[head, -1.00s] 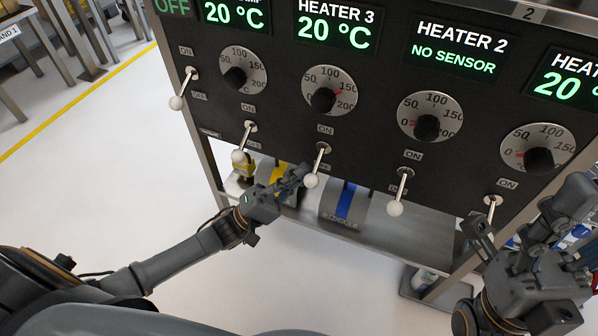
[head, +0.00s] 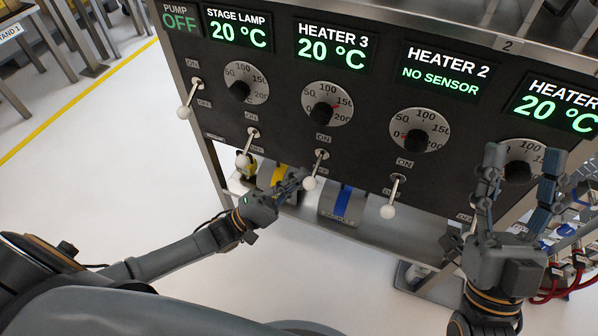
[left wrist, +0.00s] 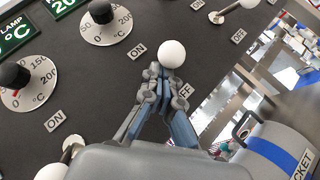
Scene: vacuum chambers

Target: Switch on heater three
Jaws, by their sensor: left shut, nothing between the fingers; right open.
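The HEATER 3 display (head: 331,44) reads 20 °C in green on the black panel. Below it is the heater 3 dial (head: 326,112), with an ON label under it. The heater 3 toggle (head: 309,183) has a white ball tip and its lever points down. My left gripper (head: 297,180) is shut and empty, with its fingertips right at this ball. In the left wrist view the ball (left wrist: 172,54) shows just beyond the closed fingertips (left wrist: 163,75); I cannot tell whether they touch. My right gripper (head: 521,160) is open and empty, fingers up, in front of the rightmost dial.
The stage lamp toggle (head: 243,160) is left of heater 3's and the heater 2 toggle (head: 388,211) is right of it; both levers hang down. A blue-banded jacket (head: 343,202) lies on the shelf below the panel. Open floor lies at the left.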

